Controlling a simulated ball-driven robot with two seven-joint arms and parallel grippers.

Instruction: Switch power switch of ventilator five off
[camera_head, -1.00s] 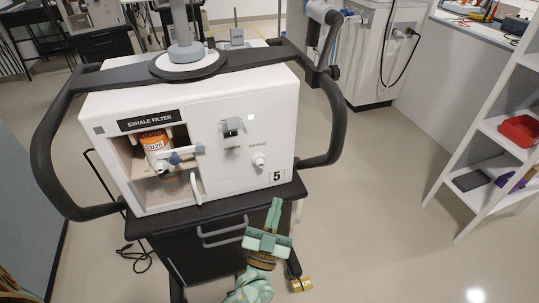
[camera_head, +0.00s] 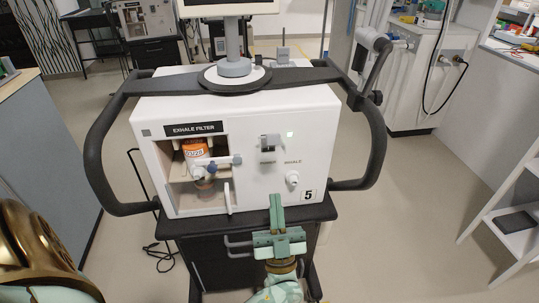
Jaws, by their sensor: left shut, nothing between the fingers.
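Ventilator five (camera_head: 250,190) is a white box on a dark cart, marked with a 5 at its lower right. Its power switch (camera_head: 268,143) is a small grey and dark rocker on the front face, above a "power" label. My left gripper (camera_head: 276,200) is shut and empty, pointing up in front of the ventilator's lower front, below the switch. In the picture it is apart from the switch. My right gripper is not in view.
An orange exhale filter (camera_head: 196,150) sits in the open bay left of the switch. The inhale port (camera_head: 292,179) sticks out to the lower right. Black handlebars (camera_head: 98,150) curve around both sides. A white shelf (camera_head: 515,215) stands at the right.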

